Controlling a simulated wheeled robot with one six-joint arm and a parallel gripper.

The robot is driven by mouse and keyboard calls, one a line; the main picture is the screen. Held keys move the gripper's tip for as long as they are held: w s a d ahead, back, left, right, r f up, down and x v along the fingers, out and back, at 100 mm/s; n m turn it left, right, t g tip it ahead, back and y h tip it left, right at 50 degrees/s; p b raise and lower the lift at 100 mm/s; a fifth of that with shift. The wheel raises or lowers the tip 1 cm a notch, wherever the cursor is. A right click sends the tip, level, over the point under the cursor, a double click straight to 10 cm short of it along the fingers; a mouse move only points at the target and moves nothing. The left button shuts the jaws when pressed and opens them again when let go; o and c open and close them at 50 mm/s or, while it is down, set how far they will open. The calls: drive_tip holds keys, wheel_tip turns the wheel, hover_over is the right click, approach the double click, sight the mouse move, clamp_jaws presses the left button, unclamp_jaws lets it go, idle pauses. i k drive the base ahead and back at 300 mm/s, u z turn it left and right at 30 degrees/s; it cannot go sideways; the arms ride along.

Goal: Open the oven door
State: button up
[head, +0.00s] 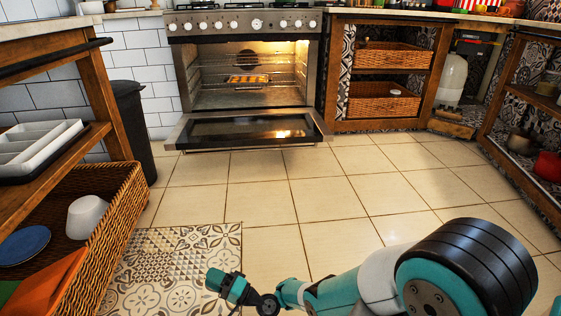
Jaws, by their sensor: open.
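The oven (180,80) stands against the far wall with its lit cavity facing me. Its door (245,129) is swung down and lies about level in front of the cavity, low above the floor. The dark glass and steel frame of the door show, with the handle (250,149) along its front edge. A tray with food (248,80) sits on a rack inside. My arm reaches in from the lower right, well short of the oven. No fingertips of my gripper can be made out; the arm's end runs to the bottom edge of the picture.
Tiled floor (330,200) lies clear between my arm and the oven door. A patterned mat (190,265) lies at lower left. A wooden shelf unit with a wicker basket (130,195) and a black bin (134,130) stand left. Wooden shelving (333,70) with baskets stands right of the oven.

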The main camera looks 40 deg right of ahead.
sight(252, 127)
drive_tip(key=k, duration=0.2)
drive_tip(key=z, duration=0.9)
drive_tip(key=i, duration=2.2)
